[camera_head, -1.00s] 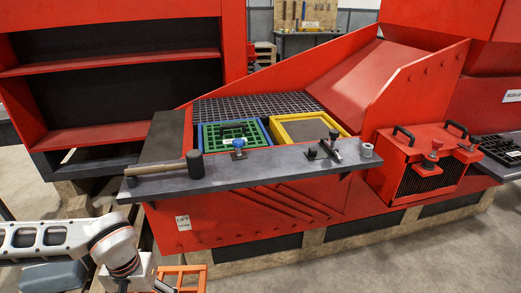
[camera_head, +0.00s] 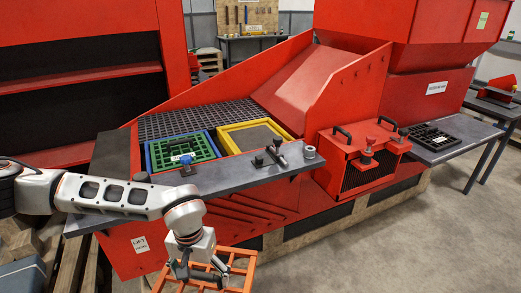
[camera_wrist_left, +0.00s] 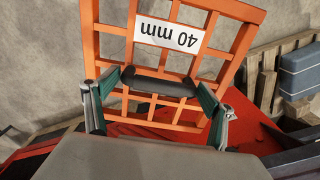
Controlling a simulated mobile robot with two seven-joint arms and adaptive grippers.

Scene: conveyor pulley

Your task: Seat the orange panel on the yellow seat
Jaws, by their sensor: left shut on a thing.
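The orange panel (camera_head: 240,252) is an open lattice, low in front of the red machine in the head view. In the left wrist view the panel (camera_wrist_left: 168,34) carries a "40 mm" label, upside down. My left gripper (camera_head: 197,275) is shut on it; in the wrist view the gripper's (camera_wrist_left: 158,88) teal fingers stand at both ends of a dark bar on the panel. The yellow seat (camera_head: 228,142) is a yellow frame around a dark grey surface, up behind the ledge, apart from the panel. My right gripper is not in view.
A green panel (camera_head: 180,152) sits in a blue frame left of the yellow seat. The grey ledge (camera_head: 235,178) in front carries clamps (camera_head: 277,150). A red handled box (camera_head: 360,150) stands at right. Wooden pallets and a blue-grey case (camera_wrist_left: 300,70) lie nearby.

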